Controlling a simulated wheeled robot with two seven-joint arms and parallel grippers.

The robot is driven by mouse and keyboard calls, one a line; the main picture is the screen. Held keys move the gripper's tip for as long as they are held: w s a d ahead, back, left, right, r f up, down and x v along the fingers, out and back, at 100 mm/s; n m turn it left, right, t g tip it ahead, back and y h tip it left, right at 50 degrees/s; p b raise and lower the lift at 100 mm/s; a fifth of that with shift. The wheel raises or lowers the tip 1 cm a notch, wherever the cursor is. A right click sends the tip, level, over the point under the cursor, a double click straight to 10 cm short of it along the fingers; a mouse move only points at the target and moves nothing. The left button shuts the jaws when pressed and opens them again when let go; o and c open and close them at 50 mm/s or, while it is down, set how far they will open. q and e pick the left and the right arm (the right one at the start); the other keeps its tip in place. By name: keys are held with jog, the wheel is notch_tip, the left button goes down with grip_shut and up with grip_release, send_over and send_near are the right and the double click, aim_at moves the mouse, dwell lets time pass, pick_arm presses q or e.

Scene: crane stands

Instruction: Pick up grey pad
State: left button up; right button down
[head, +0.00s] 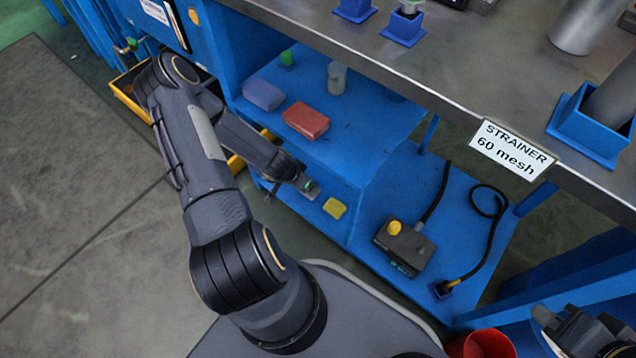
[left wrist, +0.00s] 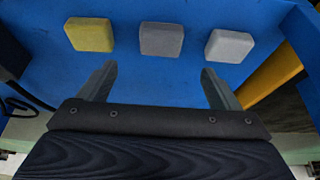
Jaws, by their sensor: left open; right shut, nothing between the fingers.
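In the left wrist view a grey pad (left wrist: 161,39) lies in the middle of a row on a blue shelf. A yellow pad (left wrist: 90,34) is to its left and a paler grey pad (left wrist: 229,45) to its right. My left gripper (left wrist: 158,80) is open and empty, its fingers pointing toward the row, with the grey pad between their lines and ahead of the tips. In the head view the yellow pad (head: 334,208) shows beside my left gripper (head: 308,187), which mostly hides the grey pads. My right gripper (head: 552,322) is shut and empty at the lower right.
A blue upper shelf (head: 345,147) holds a red block (head: 306,120) and a purple block (head: 263,94). A black control box (head: 404,246) with a cable stands right of the pads. A metal worktop (head: 450,60) overhangs. A red bin (head: 488,345) is at the bottom.

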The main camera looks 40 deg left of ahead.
pick_arm(q)
jog(key=b+x, duration=0.2)
jog(key=x, duration=0.1)
jog(key=b+x, duration=0.2)
jog(key=x, duration=0.2)
jog(key=shift+s+f, duration=0.2)
jog(key=shift+w+f, duration=0.35)
jog(key=shift+f, duration=0.2)
jog(key=c, duration=1.1)
jog(key=shift+o, duration=0.2)
jog(key=shift+r, duration=0.1)
